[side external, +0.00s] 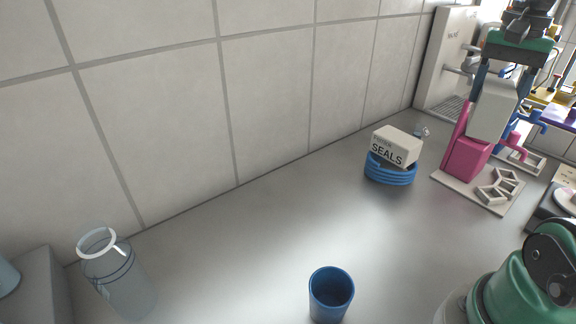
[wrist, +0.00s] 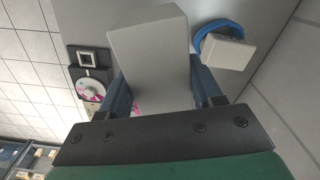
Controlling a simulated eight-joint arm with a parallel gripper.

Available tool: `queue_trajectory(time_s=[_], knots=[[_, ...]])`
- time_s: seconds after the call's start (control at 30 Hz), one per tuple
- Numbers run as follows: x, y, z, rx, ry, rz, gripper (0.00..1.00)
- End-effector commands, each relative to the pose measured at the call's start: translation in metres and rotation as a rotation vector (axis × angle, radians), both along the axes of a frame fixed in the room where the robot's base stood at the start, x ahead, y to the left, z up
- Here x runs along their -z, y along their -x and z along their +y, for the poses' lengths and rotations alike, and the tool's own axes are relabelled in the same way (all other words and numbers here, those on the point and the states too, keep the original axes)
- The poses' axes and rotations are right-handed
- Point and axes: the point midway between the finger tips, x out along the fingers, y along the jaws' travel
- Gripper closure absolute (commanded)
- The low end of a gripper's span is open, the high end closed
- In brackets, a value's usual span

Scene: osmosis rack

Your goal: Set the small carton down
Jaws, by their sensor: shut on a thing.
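A plain off-white carton (side external: 492,108) is held upright between the blue fingers of my gripper (side external: 498,90), at the right of the side external view. It hangs over a magenta stand (side external: 464,158) on a pale base plate (side external: 457,187); I cannot tell whether it touches the stand. In the wrist view the carton (wrist: 150,50) fills the space between the fingers of my gripper (wrist: 163,82). A second box, marked SEALS (side external: 397,147), rests tilted on a coil of blue tubing (side external: 390,174) on the counter. It also shows in the wrist view (wrist: 225,52).
A blue cup (side external: 331,295) stands at the front centre. A clear bottle with a white ring (side external: 118,275) is at the left. A tiled wall (side external: 165,120) runs behind the counter. The steel counter (side external: 240,240) between cup, bottle and coil is clear.

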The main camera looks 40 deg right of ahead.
Motion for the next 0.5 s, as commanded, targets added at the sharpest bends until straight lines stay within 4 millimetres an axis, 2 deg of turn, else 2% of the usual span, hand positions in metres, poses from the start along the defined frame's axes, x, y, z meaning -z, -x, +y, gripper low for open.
queue_trajectory(time_s=[0.1, 0.27, 0.37, 0.5], knots=[[-0.004, -0.039, 0.023, -0.19, 0.0, 0.0, 0.97], [-0.007, -0.084, 0.065, -0.437, 0.0, 0.0, 0.97], [-0.008, -0.108, 0.098, -0.592, 0.0, 0.0, 0.97], [-0.008, -0.134, 0.152, -0.808, 0.0, 0.0, 0.97]])
